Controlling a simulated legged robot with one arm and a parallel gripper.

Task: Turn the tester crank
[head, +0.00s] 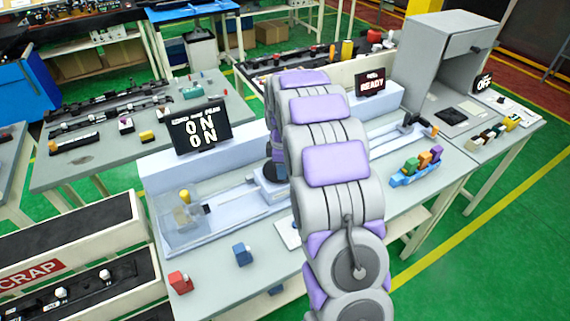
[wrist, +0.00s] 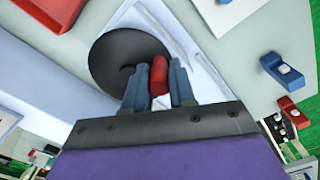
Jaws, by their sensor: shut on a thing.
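In the wrist view, the tester crank shows as a black disc (wrist: 112,62) with a red knob (wrist: 159,74) near its edge. My gripper (wrist: 158,84) has its two blue fingers on either side of the red knob, shut on it. The fingers hide part of the disc. In the head view, my grey and purple arm covers the crank and my gripper. The pale blue tester (head: 165,168) on the bench carries a black display (head: 201,128) reading ON and ON.
A second display (head: 370,84) reads READY. Red (head: 180,282) and blue (head: 242,254) clips lie at the bench front. A blue rack (head: 403,181) of coloured clips stands right of my arm. A grey booth (head: 440,70) marked OFF stands at the back right. A SCRAP bin (head: 40,268) is at left.

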